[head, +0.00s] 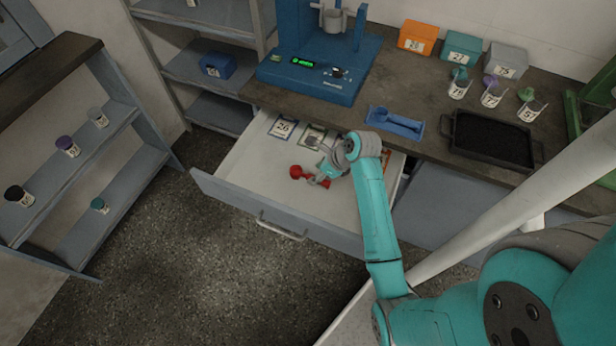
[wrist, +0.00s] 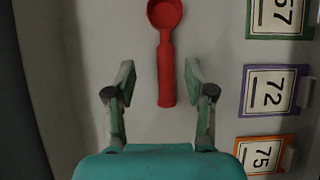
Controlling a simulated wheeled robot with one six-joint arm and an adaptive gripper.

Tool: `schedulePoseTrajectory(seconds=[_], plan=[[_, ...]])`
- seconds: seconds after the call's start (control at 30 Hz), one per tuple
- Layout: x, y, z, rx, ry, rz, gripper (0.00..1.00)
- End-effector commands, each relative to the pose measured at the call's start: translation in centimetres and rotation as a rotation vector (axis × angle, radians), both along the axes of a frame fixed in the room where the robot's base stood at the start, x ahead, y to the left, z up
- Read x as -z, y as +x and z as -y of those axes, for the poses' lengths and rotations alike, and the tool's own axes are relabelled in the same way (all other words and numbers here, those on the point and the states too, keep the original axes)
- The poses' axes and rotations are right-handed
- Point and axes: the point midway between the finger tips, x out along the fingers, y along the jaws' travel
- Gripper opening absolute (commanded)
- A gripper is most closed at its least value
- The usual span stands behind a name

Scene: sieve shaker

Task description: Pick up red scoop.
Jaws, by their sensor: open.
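The red scoop (head: 298,172) lies in the open drawer (head: 240,180). In the wrist view the red scoop (wrist: 165,70) has its round bowl at the top and its handle pointing down toward my gripper. My gripper (wrist: 160,82) is open, with one finger on each side of the handle's line and a gap on both sides. In the head view my gripper (head: 322,178) is over the drawer at the scoop and hides part of its handle. Its height above the scoop is hard to tell.
Framed number cards (wrist: 270,90) lie to the right of the scoop in the wrist view. On the counter are a blue machine (head: 320,65), a blue scoop-like tool (head: 395,123), a black tray (head: 490,142) and several cups. Shelves (head: 95,165) stand at left.

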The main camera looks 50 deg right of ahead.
Motion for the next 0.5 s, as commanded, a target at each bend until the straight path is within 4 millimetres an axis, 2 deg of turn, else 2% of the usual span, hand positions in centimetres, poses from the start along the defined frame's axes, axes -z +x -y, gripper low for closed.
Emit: schedulePoseTrajectory(seconds=[0.3, 0.5], plan=[[3.6, 1.8, 0.0, -0.003, 0.002, -0.003, 0.54], [4.6, 2.3, -0.1, -0.001, 0.000, 0.000, 0.54]])
